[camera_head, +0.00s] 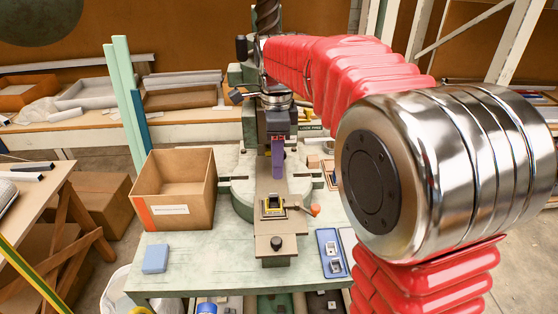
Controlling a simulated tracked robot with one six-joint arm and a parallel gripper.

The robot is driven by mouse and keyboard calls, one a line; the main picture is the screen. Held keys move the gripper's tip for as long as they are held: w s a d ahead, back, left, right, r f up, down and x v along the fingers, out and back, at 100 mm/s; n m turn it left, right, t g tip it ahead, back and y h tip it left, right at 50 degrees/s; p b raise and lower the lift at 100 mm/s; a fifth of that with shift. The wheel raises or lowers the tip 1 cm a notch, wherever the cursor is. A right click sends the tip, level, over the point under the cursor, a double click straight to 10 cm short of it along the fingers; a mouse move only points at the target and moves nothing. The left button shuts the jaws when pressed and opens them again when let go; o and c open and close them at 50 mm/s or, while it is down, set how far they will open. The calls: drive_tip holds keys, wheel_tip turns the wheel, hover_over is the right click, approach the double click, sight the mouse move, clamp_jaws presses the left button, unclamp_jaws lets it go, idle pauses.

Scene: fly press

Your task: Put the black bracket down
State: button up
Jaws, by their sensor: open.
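My gripper (278,170) points down over the press bed in the head view, with purple fingers below a dark wrist. It is open, but the gap between its fingers is hard to see. A small dark part, probably the black bracket (272,203), sits in a yellow-edged fixture on the tan plate (268,225), below the fingertips in the picture. The fingers appear apart from it. Its exact shape is too small to make out.
An open cardboard box (145,208) stands left of the press. A blue block (155,258) lies at the table's front left. A blue tray (322,236) with small metal parts lies at right. An orange-tipped handle (314,210) sticks out beside the fixture. The green table (205,262) has bare room in front.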

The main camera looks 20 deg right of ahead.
drive_tip(key=s+f+n+t, duration=0.2)
drive_tip(key=s+n+t, duration=0.3)
drive_tip(key=s+n, duration=1.5)
drive_tip(key=s, duration=0.3)
drive_tip(key=shift+d+f+t, duration=0.15)
drive_tip(key=shift+f+t, duration=0.1)
drive_tip(key=shift+t, duration=0.05)
drive_tip(key=shift+c, duration=0.2)
idle(0.7)
